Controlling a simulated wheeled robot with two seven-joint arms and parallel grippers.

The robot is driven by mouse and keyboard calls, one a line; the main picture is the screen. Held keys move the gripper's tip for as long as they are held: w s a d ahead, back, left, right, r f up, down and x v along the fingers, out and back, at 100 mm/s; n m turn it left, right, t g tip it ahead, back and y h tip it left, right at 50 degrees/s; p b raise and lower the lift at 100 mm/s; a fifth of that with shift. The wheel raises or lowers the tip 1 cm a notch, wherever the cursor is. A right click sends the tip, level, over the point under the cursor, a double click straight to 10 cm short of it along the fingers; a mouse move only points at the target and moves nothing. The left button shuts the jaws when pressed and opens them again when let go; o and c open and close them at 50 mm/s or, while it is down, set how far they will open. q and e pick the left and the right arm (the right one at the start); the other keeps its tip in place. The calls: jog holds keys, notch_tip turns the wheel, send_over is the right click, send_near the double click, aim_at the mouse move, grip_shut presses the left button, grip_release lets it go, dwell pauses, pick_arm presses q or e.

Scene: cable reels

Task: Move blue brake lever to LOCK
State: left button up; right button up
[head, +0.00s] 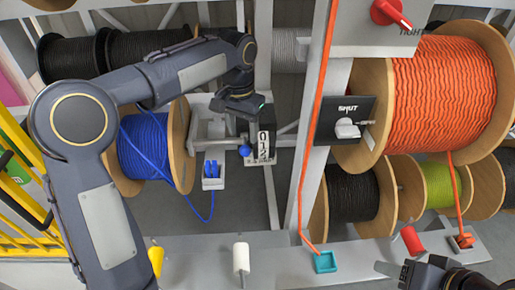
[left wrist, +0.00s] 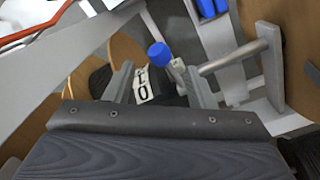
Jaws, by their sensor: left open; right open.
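A blue round knob (head: 244,150) on a short grey stem sits just left of a black-and-white digit counter (head: 264,141), below the blue reel's frame bar. I cannot tell for sure that it is the brake lever, and no LOCK mark is readable. The knob (left wrist: 159,54) and the counter (left wrist: 143,87) also show in the left wrist view. My left gripper (left wrist: 160,84) is open and empty, with the counter between its fingers in that view and the knob just beyond. In the head view it is above the counter. My right gripper (head: 408,273) is open at the lower right, partly cut off.
The blue cable reel (head: 147,146) hangs left of the counter. A grey post with a SHUT panel (head: 342,121) and the orange reel (head: 437,92) are to the right. Yellow, white and red handles line the front ledge (head: 200,262).

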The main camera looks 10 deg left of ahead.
aim_at(244, 146)
pick_arm(q)
notch_tip(244, 146, down, 8)
jog(key=shift+d+r, duration=0.1)
jog(key=shift+d, duration=0.05)
dwell(0.3)
grip_shut()
